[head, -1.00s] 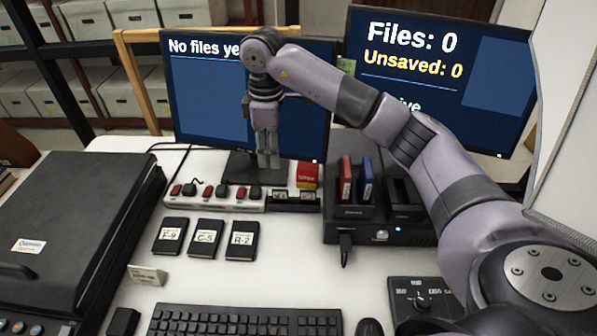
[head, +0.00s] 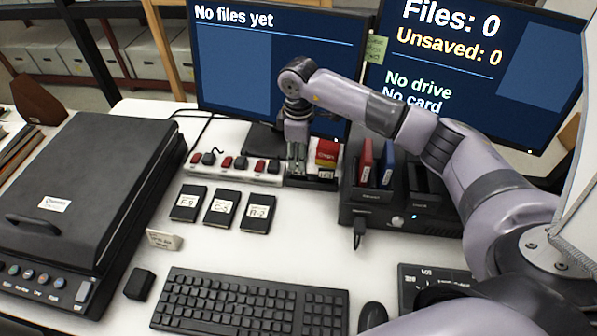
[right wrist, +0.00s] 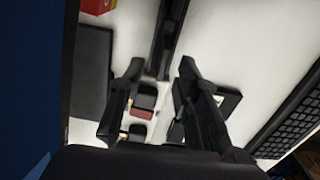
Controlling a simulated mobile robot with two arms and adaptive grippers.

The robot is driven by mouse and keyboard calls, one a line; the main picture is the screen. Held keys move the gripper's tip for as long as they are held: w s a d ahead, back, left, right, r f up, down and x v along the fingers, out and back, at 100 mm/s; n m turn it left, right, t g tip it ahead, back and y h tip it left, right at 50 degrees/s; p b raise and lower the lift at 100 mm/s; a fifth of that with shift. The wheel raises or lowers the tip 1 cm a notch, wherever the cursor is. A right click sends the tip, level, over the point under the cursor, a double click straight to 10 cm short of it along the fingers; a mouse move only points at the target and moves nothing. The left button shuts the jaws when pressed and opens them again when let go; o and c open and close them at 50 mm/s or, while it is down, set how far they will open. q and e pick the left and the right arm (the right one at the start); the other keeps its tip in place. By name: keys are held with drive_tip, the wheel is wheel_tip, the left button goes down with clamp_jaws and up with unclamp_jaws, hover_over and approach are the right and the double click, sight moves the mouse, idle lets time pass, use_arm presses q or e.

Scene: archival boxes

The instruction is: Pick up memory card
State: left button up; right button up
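My right gripper (head: 297,164) points down at the back of the desk, at the left part of a small black card holder (head: 301,183). In the right wrist view its fingers (right wrist: 160,82) are apart, with no card visible between them. A small light-labelled piece, probably a memory card (head: 325,174), sits in the right part of the holder. The holder's left part is hidden behind the fingers. In the wrist view the holder looks like a dark bar (right wrist: 172,35) beyond the fingers; I cannot tell whether they touch it. My left gripper is out of view.
A red box (head: 327,152) stands behind the holder. A power strip (head: 235,172) is left of it, and a black dock (head: 400,205) with red and blue drives is right. Three labelled black cases (head: 221,208) lie in front, then a keyboard (head: 250,303). A monitor (head: 235,65) stands behind.

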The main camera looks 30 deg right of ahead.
sight(298, 173)
drive_tip(key=shift+s+a+f+p, duration=0.1)
drive_tip(key=shift+f+p, duration=0.15)
drive_tip(key=shift+f, duration=1.1)
drive_tip(key=shift+s+f+p, duration=0.1)
drive_tip(key=shift+f+p, duration=0.15)
drive_tip(key=shift+f, duration=1.05)
drive_tip(key=shift+c, duration=0.6)
clamp_jaws()
